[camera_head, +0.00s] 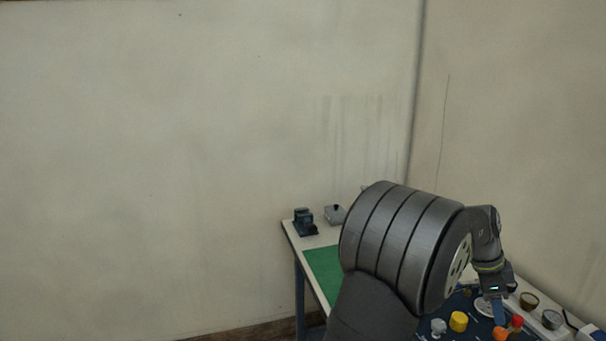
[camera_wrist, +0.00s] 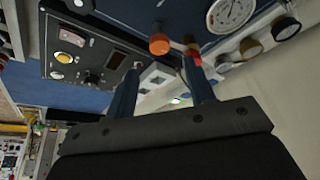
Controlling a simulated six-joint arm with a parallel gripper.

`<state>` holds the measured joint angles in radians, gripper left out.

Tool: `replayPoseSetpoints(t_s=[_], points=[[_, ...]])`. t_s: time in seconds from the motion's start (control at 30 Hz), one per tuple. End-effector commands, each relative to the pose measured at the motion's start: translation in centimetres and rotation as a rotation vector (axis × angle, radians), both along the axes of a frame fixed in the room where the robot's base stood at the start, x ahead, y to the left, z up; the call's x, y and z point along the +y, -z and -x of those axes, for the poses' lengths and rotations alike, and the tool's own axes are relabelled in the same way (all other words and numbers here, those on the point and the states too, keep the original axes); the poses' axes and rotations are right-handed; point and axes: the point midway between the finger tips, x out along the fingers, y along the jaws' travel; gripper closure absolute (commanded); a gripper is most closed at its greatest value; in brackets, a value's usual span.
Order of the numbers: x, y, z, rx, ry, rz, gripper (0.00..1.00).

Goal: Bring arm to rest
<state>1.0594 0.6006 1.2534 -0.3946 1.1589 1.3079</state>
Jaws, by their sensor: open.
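My gripper (camera_wrist: 160,90) shows in the wrist view as two blue fingers spread apart, with nothing between them. In the head view my gripper (camera_head: 499,312) is small at the lower right, over the dark blue panel, next to an orange knob (camera_head: 499,333) and a red knob (camera_head: 517,322). I cannot tell the exact gap to them. In the wrist view the orange knob (camera_wrist: 159,44) and the red knob (camera_wrist: 194,56) show beyond the fingertips. My large grey arm hides much of the table in the head view.
A white table with a green mat (camera_head: 322,270) carries a dark vise (camera_head: 304,222) and a small grey box (camera_head: 335,214) at its far end. A yellow knob (camera_head: 458,321) and gauges (camera_head: 528,300) are near the gripper. Walls stand behind; the left side is free.

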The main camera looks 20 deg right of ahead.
Motion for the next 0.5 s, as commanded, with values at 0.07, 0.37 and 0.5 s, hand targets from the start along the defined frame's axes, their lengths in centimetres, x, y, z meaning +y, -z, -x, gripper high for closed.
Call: replayPoseSetpoints(t_s=[0.07,0.37,0.5], points=[[-0.5,1.6,0.5,0.001,0.002,-0.002,0.51],[-1.8,5.5,1.5,0.000,0.001,0.000,0.51],[-2.1,6.2,1.6,0.000,0.001,0.001,0.51]])
